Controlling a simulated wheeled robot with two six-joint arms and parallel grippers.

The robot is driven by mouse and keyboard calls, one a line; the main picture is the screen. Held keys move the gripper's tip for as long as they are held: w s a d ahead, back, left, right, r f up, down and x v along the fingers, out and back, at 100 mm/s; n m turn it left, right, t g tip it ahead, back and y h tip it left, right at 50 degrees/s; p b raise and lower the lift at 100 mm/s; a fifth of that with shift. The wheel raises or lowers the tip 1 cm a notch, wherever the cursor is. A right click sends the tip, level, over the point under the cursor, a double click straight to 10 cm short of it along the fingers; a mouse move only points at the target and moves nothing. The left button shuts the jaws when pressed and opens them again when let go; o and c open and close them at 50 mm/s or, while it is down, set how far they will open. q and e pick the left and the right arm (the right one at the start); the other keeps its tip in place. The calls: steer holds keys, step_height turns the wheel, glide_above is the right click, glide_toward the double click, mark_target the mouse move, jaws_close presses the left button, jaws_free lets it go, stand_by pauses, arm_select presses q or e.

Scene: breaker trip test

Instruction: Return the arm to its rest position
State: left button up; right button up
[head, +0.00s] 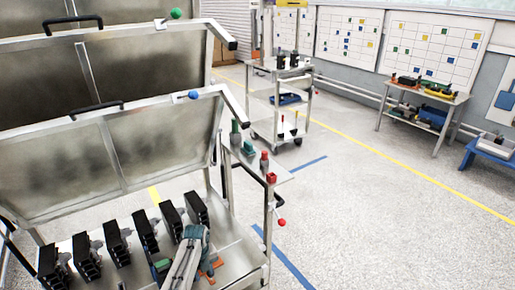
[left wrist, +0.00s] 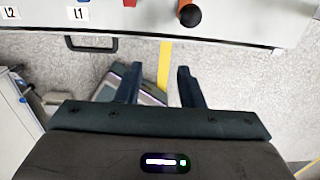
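My left arm comes up from the bottom of the head view, with its dark teal left gripper (head: 195,237) above the metal cart top (head: 232,262), to the right of a row of black breakers (head: 145,230). The left wrist view shows the two fingers of this gripper (left wrist: 160,85) spread apart with nothing held between them; floor shows through the gap. Beyond the fingers is a light panel edge (left wrist: 230,32) with labels L1 and L2, a black handle (left wrist: 90,47) and an orange-black knob (left wrist: 188,14). My right gripper is in neither view.
Raised metal lids (head: 150,140) stand over the cart at left. A side shelf (head: 262,172) carries green and red items. A trolley (head: 280,95) and a side table (head: 425,100) stand farther back. The floor at right is open.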

arm_select(q)
steer(key=s+a+f+n+b, duration=0.1)
steer(key=s+a+f+n, duration=0.2)
steer(key=s+f+n, duration=0.7)
steer(key=s+a+f+n+b, duration=0.1)
steer(key=s+a+f+n, duration=0.25)
steer(key=s+f, duration=1.2)
steer(key=s+a+f+n, duration=0.1)
steer(key=s+f+n, duration=0.3)
steer(key=s, duration=0.7)
steer(key=s+a+f+n, duration=0.2)
steer(key=s+f+n, duration=0.2)
steer(key=s, duration=0.6)
steer(key=s+a+f+n+t+b, duration=0.1)
steer(key=s+a+f+n, duration=0.1)
steer(key=s+f+n, duration=0.2)
steer(key=s+n, duration=0.3)
steer(key=s, duration=0.4)
steer(key=shift+s+a+f+y, duration=0.25)
steer(key=shift+s+y, duration=0.05)
steer(key=shift+y, duration=0.1)
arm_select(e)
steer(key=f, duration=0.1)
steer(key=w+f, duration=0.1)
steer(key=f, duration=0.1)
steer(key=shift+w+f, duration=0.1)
